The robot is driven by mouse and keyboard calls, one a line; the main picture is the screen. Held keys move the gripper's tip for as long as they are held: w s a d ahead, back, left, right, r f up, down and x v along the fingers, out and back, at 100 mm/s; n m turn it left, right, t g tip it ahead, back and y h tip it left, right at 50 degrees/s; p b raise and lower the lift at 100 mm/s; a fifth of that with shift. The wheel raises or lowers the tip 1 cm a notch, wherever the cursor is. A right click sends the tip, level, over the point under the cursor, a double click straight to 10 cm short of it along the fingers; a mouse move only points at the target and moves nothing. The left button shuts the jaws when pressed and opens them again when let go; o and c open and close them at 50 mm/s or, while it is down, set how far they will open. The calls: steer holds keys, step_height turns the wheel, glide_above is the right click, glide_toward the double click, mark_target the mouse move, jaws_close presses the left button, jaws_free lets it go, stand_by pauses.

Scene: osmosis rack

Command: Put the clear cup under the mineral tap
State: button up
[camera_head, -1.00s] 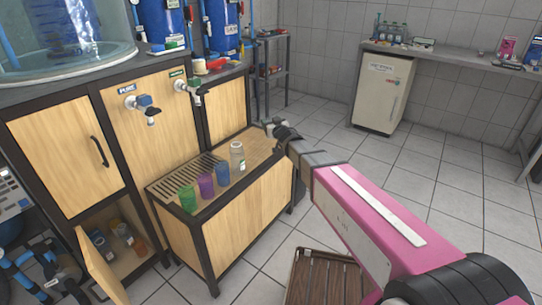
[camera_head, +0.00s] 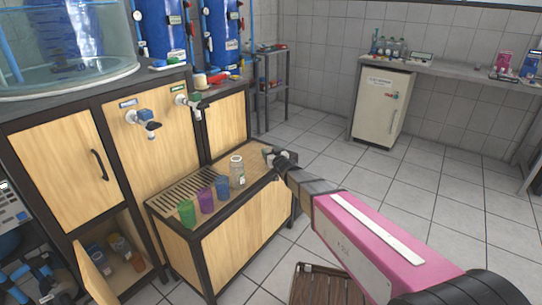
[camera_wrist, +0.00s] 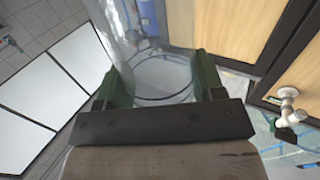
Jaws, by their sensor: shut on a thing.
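The clear cup (camera_wrist: 165,72) is see-through with a round rim or base. In the wrist view it sits between the two green fingers of my gripper (camera_wrist: 162,88), which is shut on it. In the head view my gripper (camera_head: 272,156) is over the right end of the drip bench, and the held cup cannot be clearly made out. The mineral tap (camera_head: 188,102), white with a green handle, is on the wooden panel to the left of and above my gripper. A white tap (camera_wrist: 287,108) also shows at the right of the wrist view.
A slatted drip bench (camera_head: 192,185) stands below the taps. Green (camera_head: 186,212), purple (camera_head: 206,199) and blue (camera_head: 222,186) cups and a clear jar (camera_head: 237,171) stand on it. The pure tap (camera_head: 144,121) is left of the mineral tap. A low cabinet door (camera_head: 98,272) hangs open.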

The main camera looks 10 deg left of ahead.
steer(key=shift+f, duration=0.75)
steer(key=shift+f, duration=0.2)
steer(key=o, duration=1)
steer(key=shift+c, duration=0.2)
steer(key=shift+s, duration=0.1)
steer(key=v, duration=1)
steer(key=shift+s+d+f, duration=0.15)
steer(key=shift+s+d, duration=0.05)
steer(key=shift+d, duration=0.15)
